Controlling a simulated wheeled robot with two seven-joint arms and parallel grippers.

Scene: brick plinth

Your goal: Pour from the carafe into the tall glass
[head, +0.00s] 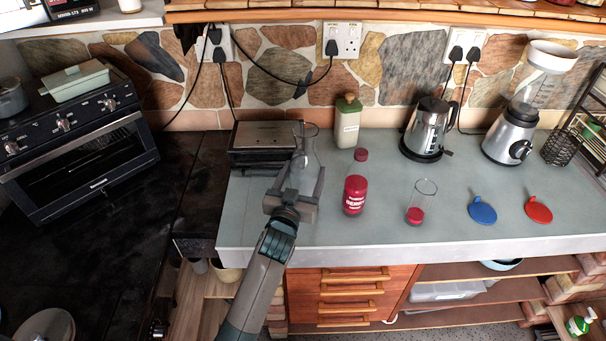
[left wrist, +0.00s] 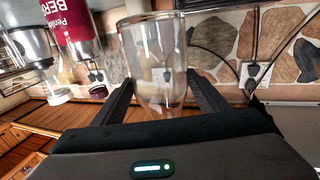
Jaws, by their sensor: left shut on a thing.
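The clear glass carafe (head: 306,158) is near the left end of the grey counter, about upright, with its flared mouth up. No coloured liquid shows in it. My left gripper (head: 294,192) is shut on the carafe, which also stands between the fingers in the left wrist view (left wrist: 155,60). I cannot tell whether the carafe touches the counter. The tall glass (head: 424,191) stands upright on the counter to the right, apart from the gripper, with red in its bottom. My right gripper is not in view.
A red berry bottle (head: 355,184) stands between the carafe and the tall glass. A grill (head: 262,137), green bottle (head: 347,122), kettle (head: 429,128) and blender (head: 511,132) stand behind. Blue (head: 482,210) and red (head: 538,209) discs lie at right. The counter's front strip is clear.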

